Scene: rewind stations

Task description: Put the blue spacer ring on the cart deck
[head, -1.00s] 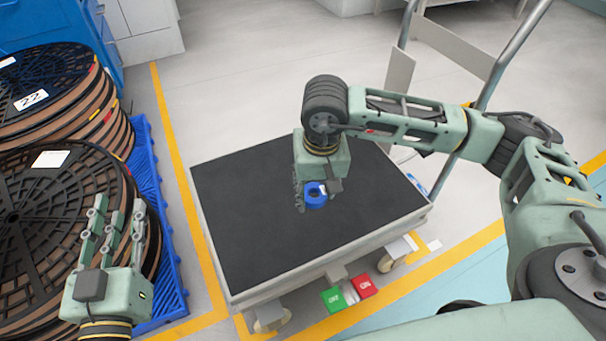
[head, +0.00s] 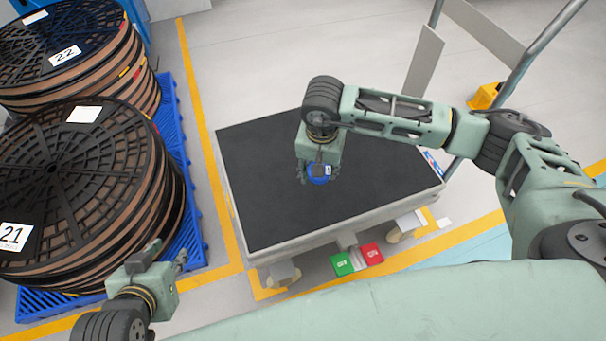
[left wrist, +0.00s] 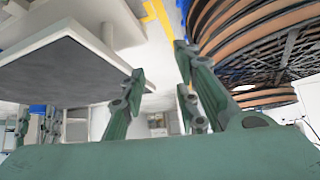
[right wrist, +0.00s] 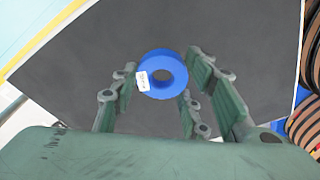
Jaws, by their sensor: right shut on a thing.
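The blue spacer ring (head: 319,173) with a small white label is held in my right gripper (head: 318,180), over the middle of the black cart deck (head: 270,205). In the right wrist view the ring (right wrist: 153,85) sits between the fingers, its hole facing the camera, with the dark deck (right wrist: 215,35) behind it. I cannot tell whether it touches the deck. My left gripper (head: 182,260) is empty, left of the cart's near corner. In the left wrist view its fingers (left wrist: 158,62) stand apart, with the cart deck's edge at the left.
Large cable reels (head: 90,190) stand on a blue pallet (head: 192,235) to the left. The deck around the ring is clear.

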